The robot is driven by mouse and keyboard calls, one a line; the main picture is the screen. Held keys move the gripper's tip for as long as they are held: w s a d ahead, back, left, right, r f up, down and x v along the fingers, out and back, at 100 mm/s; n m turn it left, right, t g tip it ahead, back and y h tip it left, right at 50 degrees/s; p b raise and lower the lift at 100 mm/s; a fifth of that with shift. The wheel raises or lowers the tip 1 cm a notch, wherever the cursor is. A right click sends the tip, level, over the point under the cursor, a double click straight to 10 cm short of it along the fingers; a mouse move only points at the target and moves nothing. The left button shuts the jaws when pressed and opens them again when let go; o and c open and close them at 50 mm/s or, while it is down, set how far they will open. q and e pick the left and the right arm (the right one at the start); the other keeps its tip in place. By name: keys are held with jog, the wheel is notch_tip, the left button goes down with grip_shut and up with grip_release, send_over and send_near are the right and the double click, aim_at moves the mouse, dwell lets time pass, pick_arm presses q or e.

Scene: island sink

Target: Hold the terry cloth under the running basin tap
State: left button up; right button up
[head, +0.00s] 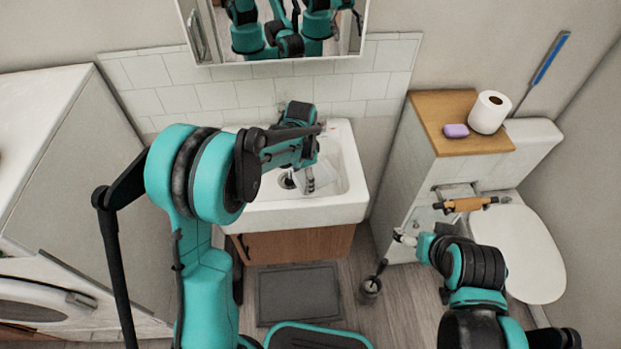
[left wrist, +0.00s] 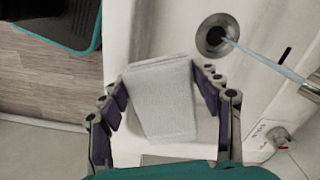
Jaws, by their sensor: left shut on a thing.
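The terry cloth (left wrist: 162,98) is a pale grey folded piece between the two fingers of my left gripper (left wrist: 160,85), which is shut on it. In the head view the cloth (head: 322,175) hangs over the white basin (head: 347,207), below my left gripper (head: 306,172). In the left wrist view a thin pale blue stream (left wrist: 268,58) runs from the tap spout (left wrist: 312,87) towards the drain (left wrist: 216,35). The cloth is beside the stream, apart from it. My arm largely hides the tap in the head view. My right gripper (head: 404,238) is low, beside the cabinet; its jaws are too small to judge.
A wooden-topped cabinet (head: 437,107) bears a purple soap (head: 456,131) and a toilet roll (head: 490,112). The toilet (head: 520,250) is right of it. A toilet brush (head: 371,287) stands on the floor near a dark mat (head: 298,293). A mirror (head: 348,22) hangs above the basin.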

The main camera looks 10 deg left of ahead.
pick_arm(q)
jog(key=w+a+f+b, duration=0.1)
jog(key=w+a+f, duration=0.1)
jog(key=w+a, duration=0.6)
jog(key=shift+a+f, duration=0.3)
jog(key=shift+a, duration=1)
jog(key=shift+s, duration=0.1)
jog(key=s+d, duration=0.1)
jog(key=s, duration=0.6)
jog(key=shift+s+d+b, duration=0.35)
jog(key=shift+d+b, duration=0.05)
jog(key=shift+b, duration=0.05)
jog(key=shift+r, duration=0.1)
dwell(0.9)
